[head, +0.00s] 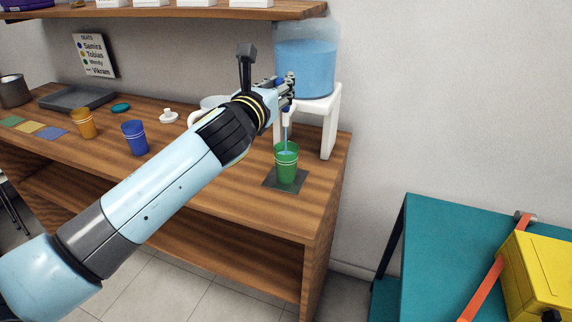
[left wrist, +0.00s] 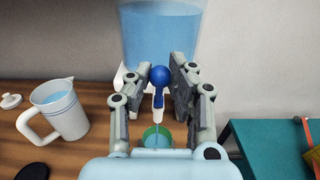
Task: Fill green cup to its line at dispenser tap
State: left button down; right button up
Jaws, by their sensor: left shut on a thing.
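The green cup (head: 287,168) stands upright on a dark square mat (head: 269,182) under the dispenser (head: 306,68), whose clear tank holds blue water. A thin stream of water (head: 287,135) runs down into the cup, and pale blue water shows inside near its white bands. The exact level against the line is too small to tell. My left gripper (head: 288,88) is at the tap, shut on its blue-knobbed handle (left wrist: 160,76). In the left wrist view, the green cup (left wrist: 151,136) is mostly hidden below the tap. My right gripper is out of view.
A white stand (head: 331,125) carries the tank. A white jug (left wrist: 58,112) with blue water stands left of the tap. The blue cup (head: 134,138), orange cup (head: 83,124) and grey tray (head: 75,98) are farther left. A teal table (head: 430,250) is at right.

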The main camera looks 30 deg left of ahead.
pick_arm(q)
jog(key=shift+w+a+r+p, duration=0.1)
jog(key=shift+w+r+p, duration=0.1)
jog(key=shift+w, duration=0.3)
jog(key=shift+w+a+r+p, duration=0.1)
jog(key=shift+w+r, duration=0.1)
jog(key=shift+w, duration=0.35)
jog(key=shift+w+a+r, duration=0.1)
jog(key=shift+w+r, duration=0.1)
jog(key=shift+w, duration=0.2)
jog(key=shift+w+a+f, duration=0.1)
jog(key=shift+w, duration=0.15)
jog(key=shift+w+a+p, duration=0.15)
jog(key=shift+w+p, duration=0.4)
jog(key=shift+w, duration=0.25)
jog(key=shift+f, duration=0.1)
jog(key=c, duration=1.4)
grip_release()
